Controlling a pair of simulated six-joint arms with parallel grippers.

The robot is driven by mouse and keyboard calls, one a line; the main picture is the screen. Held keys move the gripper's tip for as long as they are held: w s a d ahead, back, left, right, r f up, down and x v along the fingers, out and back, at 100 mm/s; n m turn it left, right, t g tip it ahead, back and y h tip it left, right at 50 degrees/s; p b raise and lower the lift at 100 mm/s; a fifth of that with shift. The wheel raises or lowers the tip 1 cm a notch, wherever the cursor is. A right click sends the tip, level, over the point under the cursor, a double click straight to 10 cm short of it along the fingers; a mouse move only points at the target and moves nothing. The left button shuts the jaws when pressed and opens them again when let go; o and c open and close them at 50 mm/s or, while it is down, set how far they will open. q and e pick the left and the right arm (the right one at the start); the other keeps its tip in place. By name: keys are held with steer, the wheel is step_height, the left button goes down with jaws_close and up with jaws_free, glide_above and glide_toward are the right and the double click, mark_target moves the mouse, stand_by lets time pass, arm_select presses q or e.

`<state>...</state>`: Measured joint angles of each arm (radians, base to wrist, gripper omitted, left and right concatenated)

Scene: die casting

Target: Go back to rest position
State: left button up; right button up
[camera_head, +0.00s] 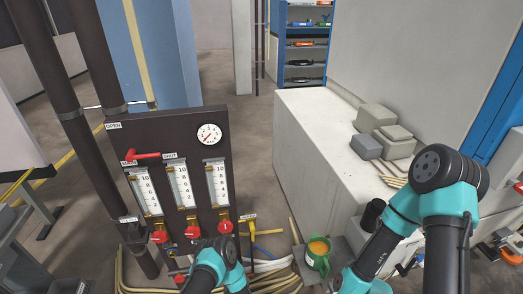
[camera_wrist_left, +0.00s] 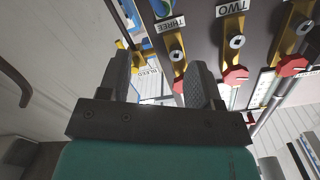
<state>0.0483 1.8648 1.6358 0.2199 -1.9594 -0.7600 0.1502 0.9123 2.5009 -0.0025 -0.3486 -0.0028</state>
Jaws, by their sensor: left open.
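My left gripper (camera_wrist_left: 160,68) shows in the left wrist view with its two dark fingers apart and nothing between them. It is in front of the dark valve panel, near the valves labelled TWO (camera_wrist_left: 236,42) and THREE (camera_wrist_left: 174,48). In the head view my left arm (camera_head: 212,266) comes up at the bottom, just below the red knobs of the panel (camera_head: 120,135); its gripper cannot be made out there. My right arm (camera_head: 445,200) bends over the right side, above the light counter. Its gripper is not in view.
The panel carries several flow tubes, a round gauge (camera_head: 209,134) and a red lever (camera_head: 140,157). A yellow valve handle (camera_head: 249,226) stands to its right. Grey blocks (camera_head: 377,117) lie on the counter (camera_head: 305,125).

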arm_select(q)
steer(key=w+a+r+n+g+h, duration=0.1)
steer(key=a+r+n+g+h, duration=0.1)
steer(key=a+r+g+h, duration=0.4)
steer(key=s+a+r+n+g+h, duration=0.1)
steer(key=s+r+n+g+h, duration=0.1)
steer(key=s+r+g, duration=0.8)
steer(key=s+r, duration=0.6)
steer(key=s, duration=0.1)
steer(key=shift+s+a+n, duration=0.15)
steer(key=shift+n, duration=0.15)
steer(key=shift+a+r, duration=0.1)
